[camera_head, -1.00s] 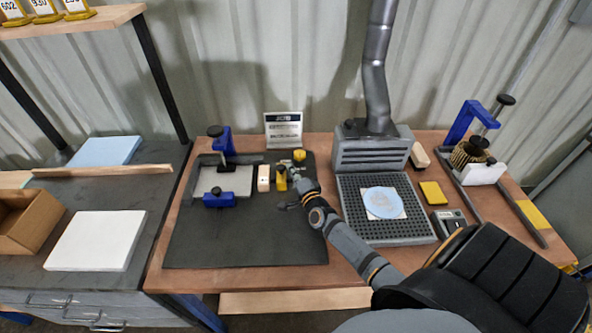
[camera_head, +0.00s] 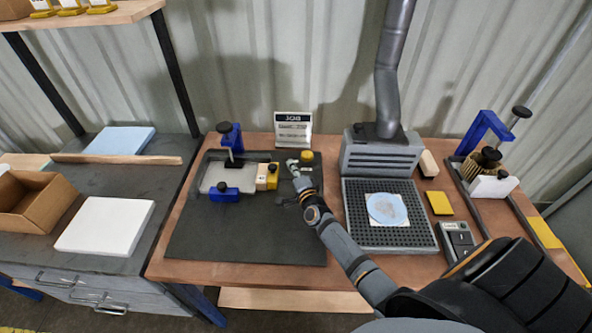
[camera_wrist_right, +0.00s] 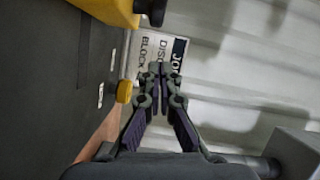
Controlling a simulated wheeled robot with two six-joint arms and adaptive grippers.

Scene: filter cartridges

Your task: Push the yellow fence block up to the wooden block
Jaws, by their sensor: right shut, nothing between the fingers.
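The yellow fence block (camera_head: 272,178), with a black knob on top, stands on the dark mat. It stands close against the right side of the pale wooden block (camera_head: 261,177); no gap shows from the head. In the right wrist view part of the yellow fence block (camera_wrist_right: 103,9) fills the top edge. The wooden block is not clear there. My right gripper (camera_head: 293,166) is to the right of the yellow block, apart from it. In the wrist view my right gripper (camera_wrist_right: 159,72) is shut and empty. My left gripper is not in view.
A grey plate (camera_head: 211,178) with blue clamps (camera_head: 225,195) lies left of the wooden block. A yellow round knob (camera_head: 306,156) and a job card (camera_head: 292,128) are behind my gripper. A perforated grille (camera_head: 405,235) stands to the right. The front of the mat (camera_head: 245,235) is clear.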

